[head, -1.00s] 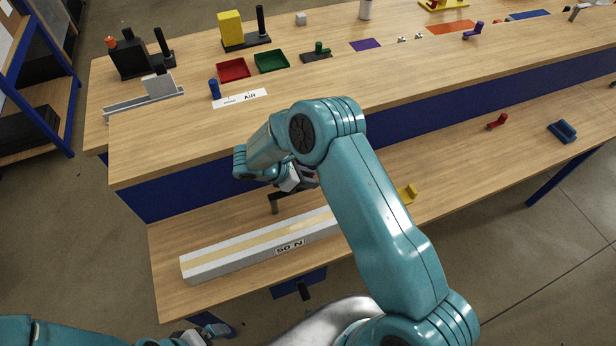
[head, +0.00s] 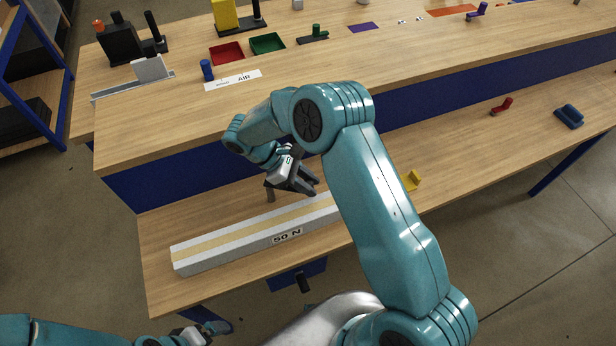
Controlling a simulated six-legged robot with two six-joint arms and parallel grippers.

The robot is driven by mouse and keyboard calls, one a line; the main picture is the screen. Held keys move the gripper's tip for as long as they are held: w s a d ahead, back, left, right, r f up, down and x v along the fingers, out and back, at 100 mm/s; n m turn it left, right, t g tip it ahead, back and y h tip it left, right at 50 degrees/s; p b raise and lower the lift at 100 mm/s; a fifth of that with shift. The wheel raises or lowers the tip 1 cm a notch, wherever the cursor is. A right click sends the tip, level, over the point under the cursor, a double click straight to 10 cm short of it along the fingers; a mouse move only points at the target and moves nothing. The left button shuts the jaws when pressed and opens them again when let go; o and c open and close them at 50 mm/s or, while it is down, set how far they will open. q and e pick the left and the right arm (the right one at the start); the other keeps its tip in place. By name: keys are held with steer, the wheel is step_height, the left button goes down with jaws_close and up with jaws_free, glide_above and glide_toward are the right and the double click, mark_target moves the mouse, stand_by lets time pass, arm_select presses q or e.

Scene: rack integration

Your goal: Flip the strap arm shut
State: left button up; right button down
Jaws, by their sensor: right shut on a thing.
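My right arm covers the bar's right end. My left gripper (head: 212,332) is low at the bottom left, away from the bench; its finger opening is too small to tell.
The upper top carries red (head: 227,53) and green (head: 267,43) trays and an AIR label (head: 233,80). Its blue front panel (head: 165,183) rises behind the bar.

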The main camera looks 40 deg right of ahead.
mark_target(291, 217)
steer(key=s+a+m+y, duration=0.1)
steer(key=m, duration=0.1)
steer(key=s+a+m+g+y+b, duration=0.1)
steer(key=shift+a+m+g, duration=0.3)
steer(key=shift+a+m, duration=0.05)
steer(key=shift+m, duration=0.05)
steer(key=a+m+y, duration=0.1)
steer(key=a+m+y+b, duration=0.1)
steer(key=shift+s+a+m+g, duration=0.2)
steer(key=shift+s+m+g, duration=0.1)
steer(key=shift+s+m, duration=0.1)
steer(key=shift+a+m+y, duration=1.05)
steer(key=shift+m+y, duration=0.05)
steer(key=shift+y, duration=0.1)
steer(key=shift+w+a+m+y, duration=0.1)
steer(key=shift+a+m+y, duration=0.8)
steer(key=shift+a+m, duration=0.3)
steer(key=c, duration=0.9)
jaws_free()
steer(key=shift+a+r, duration=0.1)
